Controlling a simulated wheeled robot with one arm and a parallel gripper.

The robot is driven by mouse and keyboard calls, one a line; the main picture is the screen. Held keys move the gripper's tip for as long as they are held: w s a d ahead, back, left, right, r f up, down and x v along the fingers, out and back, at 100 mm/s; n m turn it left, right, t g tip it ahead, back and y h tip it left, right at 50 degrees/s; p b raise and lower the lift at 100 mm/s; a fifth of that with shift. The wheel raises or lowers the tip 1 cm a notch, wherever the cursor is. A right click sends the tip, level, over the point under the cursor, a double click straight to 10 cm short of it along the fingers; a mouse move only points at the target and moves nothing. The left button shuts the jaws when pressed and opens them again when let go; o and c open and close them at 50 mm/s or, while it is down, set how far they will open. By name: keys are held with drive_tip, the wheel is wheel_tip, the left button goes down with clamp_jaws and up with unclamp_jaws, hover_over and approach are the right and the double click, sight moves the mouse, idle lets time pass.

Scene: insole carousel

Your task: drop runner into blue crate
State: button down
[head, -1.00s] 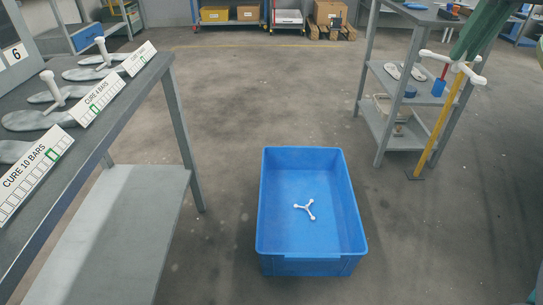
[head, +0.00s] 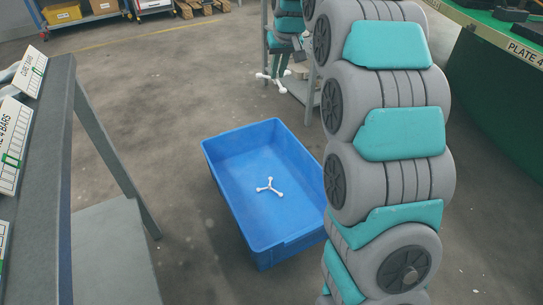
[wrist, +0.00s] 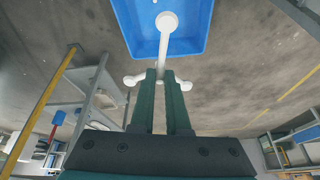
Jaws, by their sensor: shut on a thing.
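The held runner (head: 273,78) is a white three-armed piece with rounded ends. My gripper (head: 280,66) is shut on it, beyond the crate in the head view and partly hidden by my arm. In the wrist view the runner (wrist: 166,42) sits between the dark green fingers (wrist: 160,80), one arm pointing toward the crate. The blue crate (head: 232,160) stands on the floor, its right side partly behind my arm. It also shows at the top of the wrist view (wrist: 196,38). Another white three-armed runner (head: 269,187) lies inside the crate.
A grey bench (head: 52,150) with sign cards stands on the left, with a lower shelf (head: 112,250). A grey shelf rack (wrist: 88,108) stands near my gripper. A green-sided table (head: 490,110) is on the right. Floor left of the crate is clear.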

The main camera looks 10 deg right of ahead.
drive_tip(key=w+f+b, duration=0.2)
drive_tip(key=f+b, duration=0.1)
drive_tip(key=f, duration=1.8)
drive_tip(key=w+f+b, duration=0.2)
drive_tip(key=f+b, duration=0.1)
drive_tip(key=f, duration=1.9)
drive_tip(key=shift+w+a+f, duration=0.25)
drive_tip(key=shift+w+a, duration=0.1)
drive_tip(key=shift+a, duration=0.05)
drive_tip(key=c, duration=0.8)
unclamp_jaws()
drive_tip(key=shift+c, duration=0.2)
drive_tip(key=shift+r, duration=0.2)
drive_tip(key=v, duration=0.7)
drive_tip(key=shift+r, duration=0.25)
drive_tip(key=shift+s+a, duration=0.1)
drive_tip(key=shift+s, duration=0.1)
